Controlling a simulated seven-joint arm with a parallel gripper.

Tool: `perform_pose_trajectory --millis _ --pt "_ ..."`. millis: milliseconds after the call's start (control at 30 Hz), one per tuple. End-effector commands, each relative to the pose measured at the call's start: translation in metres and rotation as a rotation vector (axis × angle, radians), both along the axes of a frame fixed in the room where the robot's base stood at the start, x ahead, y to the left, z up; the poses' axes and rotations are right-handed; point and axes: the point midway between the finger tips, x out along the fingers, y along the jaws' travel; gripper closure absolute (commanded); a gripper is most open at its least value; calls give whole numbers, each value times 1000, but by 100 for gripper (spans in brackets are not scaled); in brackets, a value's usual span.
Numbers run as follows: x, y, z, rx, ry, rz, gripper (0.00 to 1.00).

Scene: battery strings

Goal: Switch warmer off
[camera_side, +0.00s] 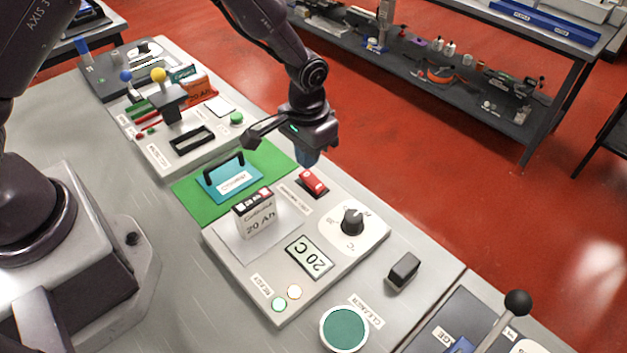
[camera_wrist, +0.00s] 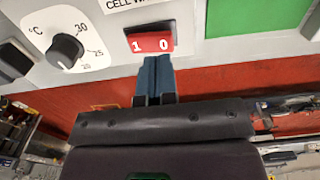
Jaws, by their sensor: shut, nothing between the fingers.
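The warmer panel (camera_side: 276,300) is a light grey board on the bench. Its red rocker switch (camera_side: 313,181) sits near the panel's far edge. In the wrist view the switch (camera_wrist: 150,43) is marked 1 on the left and 0 on the right. My gripper (camera_side: 306,161) is shut and empty, with its blue fingers just behind the switch in the side view. In the wrist view the fingertips (camera_wrist: 154,60) come right up to the switch's lower edge, right of its middle. I cannot tell whether they touch it.
A black temperature knob (camera_side: 352,221), a display reading 20 C (camera_side: 309,257) and a white battery cell (camera_side: 255,214) marked 20 Ah are on the panel. A green mat (camera_side: 186,195) with a teal handled block (camera_side: 233,182) lies beside it. A black block (camera_side: 404,270) stands nearby.

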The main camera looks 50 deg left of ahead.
Motion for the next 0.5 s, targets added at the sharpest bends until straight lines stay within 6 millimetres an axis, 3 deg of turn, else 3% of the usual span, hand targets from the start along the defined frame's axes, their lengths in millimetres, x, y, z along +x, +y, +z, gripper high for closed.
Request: perform_pose_trajectory --millis 500 --pt "0 0 -4 0 0 0 100"
